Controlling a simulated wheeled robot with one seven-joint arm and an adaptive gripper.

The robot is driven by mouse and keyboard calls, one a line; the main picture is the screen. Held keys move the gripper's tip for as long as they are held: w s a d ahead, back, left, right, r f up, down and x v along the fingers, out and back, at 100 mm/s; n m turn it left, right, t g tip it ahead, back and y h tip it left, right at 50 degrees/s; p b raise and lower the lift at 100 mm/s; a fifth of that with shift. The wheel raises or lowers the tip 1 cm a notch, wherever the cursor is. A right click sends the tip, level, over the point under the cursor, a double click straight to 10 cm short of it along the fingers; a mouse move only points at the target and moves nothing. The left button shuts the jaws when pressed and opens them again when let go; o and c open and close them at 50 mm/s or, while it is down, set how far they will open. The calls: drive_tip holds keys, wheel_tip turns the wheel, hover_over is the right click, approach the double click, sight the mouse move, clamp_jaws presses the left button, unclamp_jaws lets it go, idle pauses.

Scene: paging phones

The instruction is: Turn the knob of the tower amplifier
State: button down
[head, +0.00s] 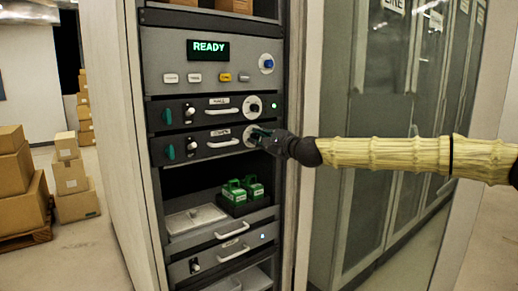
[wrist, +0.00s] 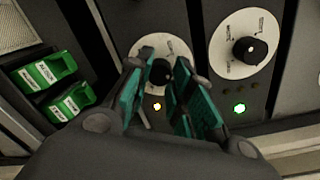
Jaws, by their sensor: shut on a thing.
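The lower amplifier (head: 180,152) is a dark panel in the rack; its label is too small to read surely, perhaps TOWER. Its round white dial (wrist: 176,45) carries a black knob (wrist: 161,72), seen between the teal finger pads in the wrist view. My gripper (head: 260,137) reaches in from the right and is shut on this knob; it also shows in the wrist view (wrist: 158,78). The fingers hide part of the dial and its markings. A yellowish lamp (wrist: 157,106) glows beside that dial.
The upper amplifier (head: 180,112), apparently labelled HALL, has its own knob (wrist: 250,50) close beside my fingers and a green lamp (wrist: 240,108). A READY display (head: 208,49) is above. Green boxes (head: 234,193) sit below. A glass-fronted cabinet (head: 375,100) stands right.

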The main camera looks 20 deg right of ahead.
drive_tip(key=m+b, duration=0.2)
drive_tip(key=m, duration=0.1)
drive_tip(key=shift+d+f+b, duration=0.2)
drive_tip(key=shift+b, duration=0.15)
drive_tip(key=shift+m+b, duration=0.7)
drive_tip(key=shift+m, duration=0.3)
drive_tip(key=shift+r+m, duration=0.1)
drive_tip(key=shift+m, duration=0.2)
drive_tip(key=shift+a, duration=0.1)
drive_tip(key=c, duration=1.2)
unclamp_jaws()
drive_tip(key=shift+c, duration=0.2)
drive_tip(key=v, duration=1.2)
